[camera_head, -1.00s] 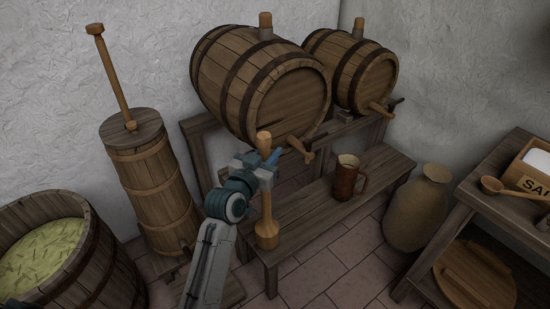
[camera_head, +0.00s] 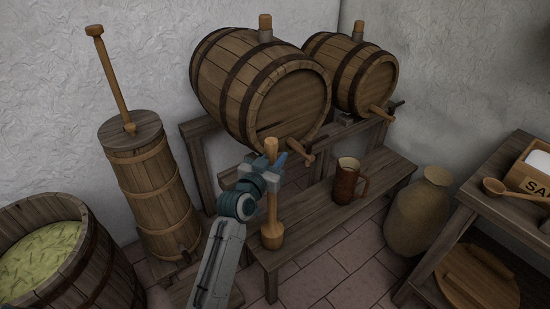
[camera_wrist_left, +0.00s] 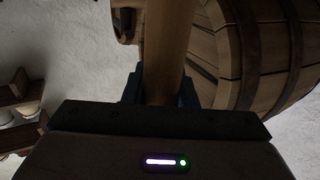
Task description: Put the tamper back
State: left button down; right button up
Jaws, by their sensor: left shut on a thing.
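The wooden tamper (camera_head: 272,233) is upright, with a long handle and a thick rounded lower end. My left gripper (camera_head: 275,168) is shut on its handle, near the upper part. The tamper's lower end shows in front of the low bench (camera_head: 325,205) at its left end; I cannot tell whether it touches the bench top. In the left wrist view the tamper's handle (camera_wrist_left: 167,45) stands between the fingers, with a barrel close behind it. My right gripper is not in view.
Two barrels, a large one (camera_head: 255,90) and a smaller one (camera_head: 350,72), lie on a rack behind the bench. A brown mug (camera_head: 345,183) stands on the bench. A tub of shredded greens (camera_head: 40,255), a churn (camera_head: 150,190) and a clay jar (camera_head: 420,210) stand around it.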

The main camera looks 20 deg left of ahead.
pick_arm(q)
jog(key=c, duration=1.2)
grip_release()
jog(key=shift+o, duration=0.2)
jog(key=s+a, duration=0.2)
jog(key=s, duration=1)
jog(key=s+f+g, duration=0.2)
jog(key=s+f, duration=0.3)
jog(key=s, duration=0.3)
jog(key=s+a+f+n+g+y, duration=0.1)
jog(key=s+f+g, duration=0.2)
jog(key=s+f, duration=0.2)
jog(key=s+a+f+n+g, duration=0.1)
jog(key=s+f+g, duration=0.2)
jog(key=s, duration=0.8)
notch_tip(320, 180, down, 3)
jog(key=shift+s+r+y+p, duration=0.2)
jog(key=shift+s+y+p, duration=0.1)
jog(key=shift+y, duration=0.1)
jog(key=shift+a, duration=0.1)
